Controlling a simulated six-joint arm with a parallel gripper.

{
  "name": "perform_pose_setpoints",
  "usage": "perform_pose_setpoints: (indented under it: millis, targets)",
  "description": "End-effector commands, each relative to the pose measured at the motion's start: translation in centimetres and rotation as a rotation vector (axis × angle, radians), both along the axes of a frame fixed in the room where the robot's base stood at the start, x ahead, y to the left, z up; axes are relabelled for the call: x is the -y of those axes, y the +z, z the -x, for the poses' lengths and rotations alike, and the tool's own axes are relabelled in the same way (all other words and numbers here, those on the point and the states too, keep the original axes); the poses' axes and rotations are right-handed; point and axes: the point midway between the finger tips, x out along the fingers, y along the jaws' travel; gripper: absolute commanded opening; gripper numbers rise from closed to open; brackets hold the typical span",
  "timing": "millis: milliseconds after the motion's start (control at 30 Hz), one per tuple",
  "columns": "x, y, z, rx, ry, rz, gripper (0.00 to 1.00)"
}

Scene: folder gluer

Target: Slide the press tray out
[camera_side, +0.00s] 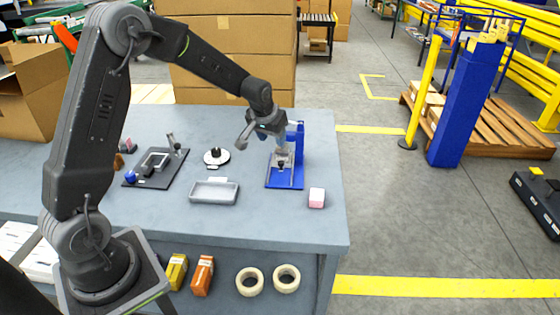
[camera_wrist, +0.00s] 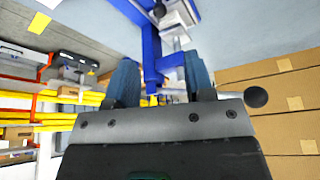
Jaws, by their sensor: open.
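The blue press (camera_side: 299,140) stands near the right end of the grey table, with its upright at the back. My gripper (camera_side: 276,139) is above and behind the tray, close to the press upright. In the wrist view my gripper (camera_wrist: 160,68) is open, with blue fingers on either side of the blue press frame (camera_wrist: 152,48). I cannot tell whether they touch it. The dark knob (camera_wrist: 159,10) shows at the top edge there. Part of the press is hidden behind my gripper.
A pink-and-white box (camera_side: 317,198) stands right of the press. A grey open tray (camera_side: 214,199), a round dark-topped fixture (camera_side: 216,156) and a dark fixture plate (camera_side: 157,167) lie to its left. Cardboard boxes (camera_side: 235,70) stand behind the table. The table front near the press is clear.

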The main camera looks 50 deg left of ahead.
Motion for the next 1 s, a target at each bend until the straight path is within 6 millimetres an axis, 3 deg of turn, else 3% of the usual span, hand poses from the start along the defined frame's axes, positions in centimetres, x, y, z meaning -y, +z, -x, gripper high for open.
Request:
perform_pose_setpoints:
  millis: [400,600,1000]
  targets:
    - [-1.1,-7.6,-2.7,-0.005,-0.001,0.002,0.48]
    - [-1.6,-10.5,-3.9,-0.003,-0.001,0.001,0.48]
    - [-1.8,-11.9,-4.5,-0.002,-0.001,0.001,0.48]
